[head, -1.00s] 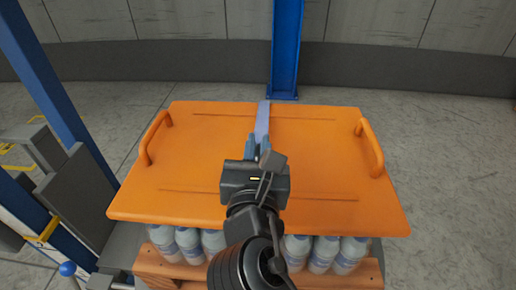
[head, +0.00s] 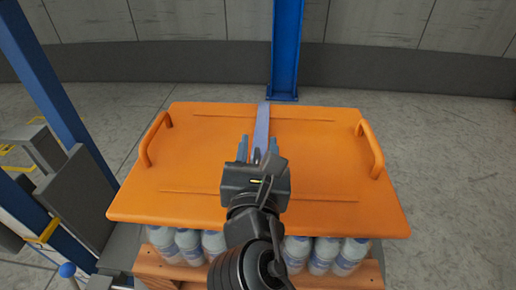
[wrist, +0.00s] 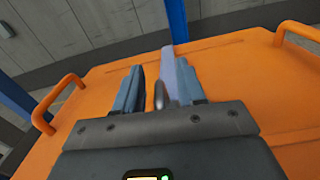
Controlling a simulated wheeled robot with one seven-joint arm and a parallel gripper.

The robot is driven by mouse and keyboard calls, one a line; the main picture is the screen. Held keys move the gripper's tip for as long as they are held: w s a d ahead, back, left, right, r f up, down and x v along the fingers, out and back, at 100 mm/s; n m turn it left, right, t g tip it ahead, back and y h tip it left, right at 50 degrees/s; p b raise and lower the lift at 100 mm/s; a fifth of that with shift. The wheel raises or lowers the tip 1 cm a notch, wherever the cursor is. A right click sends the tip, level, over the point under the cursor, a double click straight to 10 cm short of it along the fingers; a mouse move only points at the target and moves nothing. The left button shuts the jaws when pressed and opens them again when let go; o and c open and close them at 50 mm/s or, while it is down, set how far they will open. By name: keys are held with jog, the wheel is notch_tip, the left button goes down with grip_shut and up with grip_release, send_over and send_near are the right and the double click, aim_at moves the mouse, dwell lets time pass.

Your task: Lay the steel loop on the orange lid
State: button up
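The orange lid (head: 320,160) lies on top of the load, with a raised handle at each side.
Several bottles (head: 320,254) stand beneath the lid on an orange-brown base (head: 340,282). A blue post (head: 286,50) rises just behind the lid. Blue framing and grey panels (head: 75,200) stand at the left. The floor at the right is clear.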

jog(key=s+b, duration=0.1)
jog(key=s, duration=1.1)
jog(key=shift+a, duration=0.1)
